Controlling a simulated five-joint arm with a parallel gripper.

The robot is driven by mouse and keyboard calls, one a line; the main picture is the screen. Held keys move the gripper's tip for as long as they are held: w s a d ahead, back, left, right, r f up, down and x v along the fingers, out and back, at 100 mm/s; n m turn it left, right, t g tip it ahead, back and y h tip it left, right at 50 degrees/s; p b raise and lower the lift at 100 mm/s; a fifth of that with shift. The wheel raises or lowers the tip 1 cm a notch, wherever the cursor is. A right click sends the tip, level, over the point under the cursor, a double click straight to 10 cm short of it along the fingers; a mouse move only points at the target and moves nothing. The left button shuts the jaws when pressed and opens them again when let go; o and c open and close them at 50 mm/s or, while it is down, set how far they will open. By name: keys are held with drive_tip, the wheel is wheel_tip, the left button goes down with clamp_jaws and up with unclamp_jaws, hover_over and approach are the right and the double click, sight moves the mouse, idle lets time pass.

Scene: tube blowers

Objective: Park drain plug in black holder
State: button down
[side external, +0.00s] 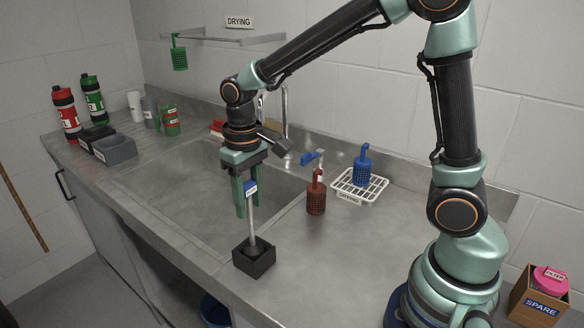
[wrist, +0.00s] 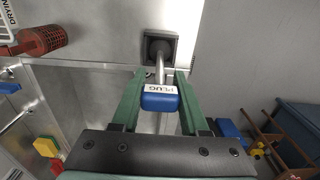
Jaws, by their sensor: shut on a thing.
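The drain plug has a blue handle (side external: 250,187) and a thin metal rod. In the wrist view its handle (wrist: 160,102) carries a PLUG label. The small square black holder (side external: 254,262) stands on the counter near the front edge, and also shows at the top of the wrist view (wrist: 173,42).
A sink basin (side external: 175,185) lies left of the holder. A red perforated basket (side external: 316,196) stands right of it, by a white drying rack (side external: 349,193) bearing a blue basket (side external: 362,168). Bottles and grey bins (side external: 115,149) stand far left. Bare counter lies right of the holder.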

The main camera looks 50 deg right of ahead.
drive_tip(key=shift+c, duration=2.1)
unclamp_jaws()
drive_tip(key=shift+f, duration=0.1)
wheel_tip(320, 180, up, 12)
drive_tip(key=shift+r, duration=0.1)
drive_tip(key=shift+s+d+r, duration=0.15)
drive_tip(key=shift+s+d, duration=0.05)
drive_tip(key=s+d+f+t, duration=0.2)
drive_tip(key=s+d+t, duration=0.3)
drive_tip(key=s, duration=0.3)
drive_tip(key=shift+s+d+f+t, duration=0.3)
drive_tip(key=shift+d+f, duration=0.05)
drive_tip(key=shift+d, duration=0.2)
